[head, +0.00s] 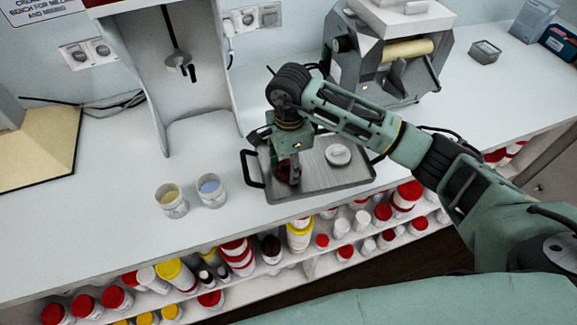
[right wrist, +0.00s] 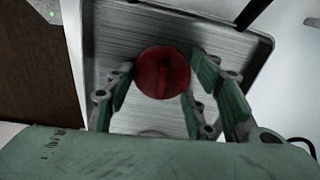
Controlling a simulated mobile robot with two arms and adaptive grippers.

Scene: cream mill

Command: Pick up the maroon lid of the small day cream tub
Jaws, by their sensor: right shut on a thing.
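In the head view my right gripper (head: 287,170) points down at the left part of the tray (head: 318,188), shut on the lid, which shows dark red at the fingertips. Whether a tub is under the lid is hidden. My left gripper is not in view.
A white round piece (head: 338,155) lies on the tray to the right. A grey mill (head: 390,55) stands behind. The shelf below holds several lidded jars.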

